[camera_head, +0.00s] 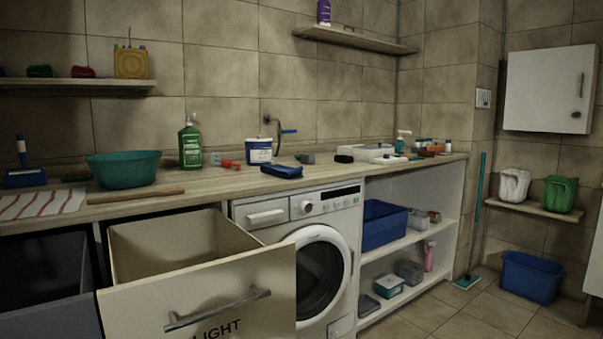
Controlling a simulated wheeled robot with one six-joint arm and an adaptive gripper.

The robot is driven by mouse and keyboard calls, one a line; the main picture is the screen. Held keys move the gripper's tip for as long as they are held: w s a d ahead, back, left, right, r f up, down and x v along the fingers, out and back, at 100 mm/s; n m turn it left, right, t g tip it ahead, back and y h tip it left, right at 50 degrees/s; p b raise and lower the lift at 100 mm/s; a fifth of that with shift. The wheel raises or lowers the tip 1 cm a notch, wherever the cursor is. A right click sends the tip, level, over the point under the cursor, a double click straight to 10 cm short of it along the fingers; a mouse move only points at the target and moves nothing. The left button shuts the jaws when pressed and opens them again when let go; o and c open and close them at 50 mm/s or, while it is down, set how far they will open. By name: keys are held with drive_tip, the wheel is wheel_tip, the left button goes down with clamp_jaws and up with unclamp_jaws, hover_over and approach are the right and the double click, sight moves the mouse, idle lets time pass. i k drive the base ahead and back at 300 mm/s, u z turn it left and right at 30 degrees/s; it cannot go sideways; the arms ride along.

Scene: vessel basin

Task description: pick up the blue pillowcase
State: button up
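A small dark blue folded bundle (282,171), which looks like the blue pillowcase, lies on the wooden counter (225,182) above the washing machine. It sits near the counter's front edge, just right of a blue-and-white tub (259,151). Its fine detail is too small to tell. My gripper and arm are not in view.
An open drawer (200,298) marked "LIGHT" juts out at the front left. The washing machine (262,232) stands beside it. A teal basin (123,168), a green bottle (190,145) and a white tray (366,152) stand on the counter.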

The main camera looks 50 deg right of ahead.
sight(280, 171)
drive_tip(key=z, duration=1.25)
drive_tip(key=i, duration=0.35)
drive_tip(key=z, duration=0.55)
drive_tip(key=k, duration=0.45)
drive_tip(key=z, duration=1.25)
drive_tip(key=i, duration=0.7)
drive_tip(key=u, duration=0.75)
drive_tip(key=i, duration=0.55)
drive_tip(key=u, duration=0.6)
